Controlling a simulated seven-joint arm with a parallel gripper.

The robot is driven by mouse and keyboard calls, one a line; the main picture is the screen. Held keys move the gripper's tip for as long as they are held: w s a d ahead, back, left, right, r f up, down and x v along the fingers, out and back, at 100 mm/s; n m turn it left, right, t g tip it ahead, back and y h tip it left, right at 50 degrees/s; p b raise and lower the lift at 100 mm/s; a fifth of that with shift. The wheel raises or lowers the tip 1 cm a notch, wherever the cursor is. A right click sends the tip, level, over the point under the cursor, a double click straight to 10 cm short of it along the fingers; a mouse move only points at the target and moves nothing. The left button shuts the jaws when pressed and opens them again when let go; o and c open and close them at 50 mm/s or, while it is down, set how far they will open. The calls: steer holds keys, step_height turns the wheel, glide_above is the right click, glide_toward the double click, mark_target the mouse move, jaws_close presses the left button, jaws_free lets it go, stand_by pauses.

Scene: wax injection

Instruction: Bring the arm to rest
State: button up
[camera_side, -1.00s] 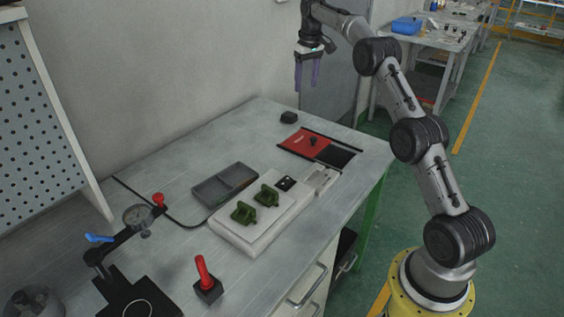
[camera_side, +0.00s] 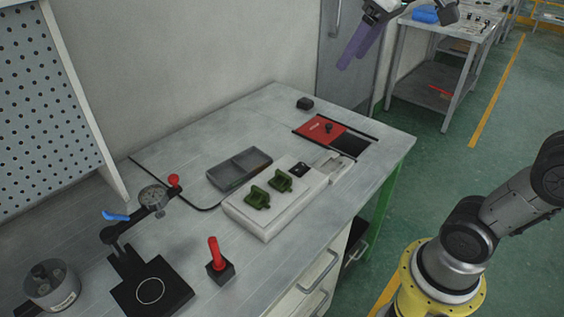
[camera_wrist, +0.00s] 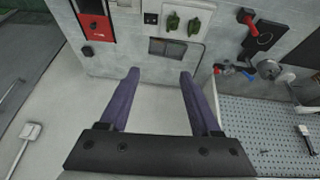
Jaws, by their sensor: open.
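My gripper (camera_side: 355,52) is at the top of the side view, raised well above the bench's far end near the back wall. Its two purple fingers are spread apart with nothing between them. In the wrist view my gripper (camera_wrist: 160,75) also shows open and empty, with the bench beyond its fingertips. Part of my arm runs out of the side view at the top right.
The bench (camera_side: 180,150) holds a white block (camera_side: 265,222) with green parts (camera_side: 257,197), a grey tray (camera_side: 240,168), a red panel (camera_side: 318,131), a red-handled lever (camera_side: 215,252) and a dial gauge (camera_side: 153,197). A pegboard (camera_side: 45,120) stands left. The air around my gripper is clear.

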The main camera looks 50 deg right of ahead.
steer(key=s+a+f, duration=0.3)
steer(key=s+f, duration=0.9)
steer(key=f, duration=0.3)
steer(key=shift+y, duration=0.3)
